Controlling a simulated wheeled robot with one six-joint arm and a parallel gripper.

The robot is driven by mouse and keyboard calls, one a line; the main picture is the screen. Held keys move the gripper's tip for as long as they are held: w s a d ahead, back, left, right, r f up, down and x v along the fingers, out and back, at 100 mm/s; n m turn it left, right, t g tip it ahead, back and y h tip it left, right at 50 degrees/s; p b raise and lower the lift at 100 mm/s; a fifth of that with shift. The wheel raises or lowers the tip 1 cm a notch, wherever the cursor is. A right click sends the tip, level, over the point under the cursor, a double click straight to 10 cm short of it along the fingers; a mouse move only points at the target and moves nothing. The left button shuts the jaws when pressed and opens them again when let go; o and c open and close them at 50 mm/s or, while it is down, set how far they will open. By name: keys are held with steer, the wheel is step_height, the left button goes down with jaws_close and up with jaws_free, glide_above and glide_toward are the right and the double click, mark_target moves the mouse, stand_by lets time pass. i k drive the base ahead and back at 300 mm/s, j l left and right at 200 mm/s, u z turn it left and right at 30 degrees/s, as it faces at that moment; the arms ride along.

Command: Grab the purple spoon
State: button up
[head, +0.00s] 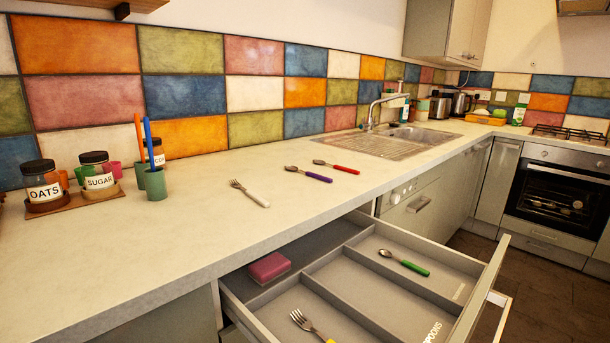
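The purple spoon (318,178) lies on the pale worktop, in the middle of the picture. Its metal bowl points left and its purple handle points right. A red-handled spoon (345,169) lies just behind it to the right, apart from it. A white-handled fork (250,193) lies to its left, nearer the front edge. Nothing covers the purple spoon. My gripper is not in view.
An open drawer (487,283) juts out below the worktop, holding a green-handled spoon (405,263), a yellow-handled fork (311,326) and a pink block (269,267). Jars (98,172) and a green cup (156,184) stand left. A sink (413,134) lies beyond.

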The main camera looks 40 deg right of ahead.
mark_target(327, 179)
steer(key=i+l, duration=0.25)
steer(key=i, duration=0.2)
steer(key=i+l, duration=0.3)
steer(key=i, duration=0.15)
steer(key=i+l, duration=0.25)
steer(key=i, duration=0.2)
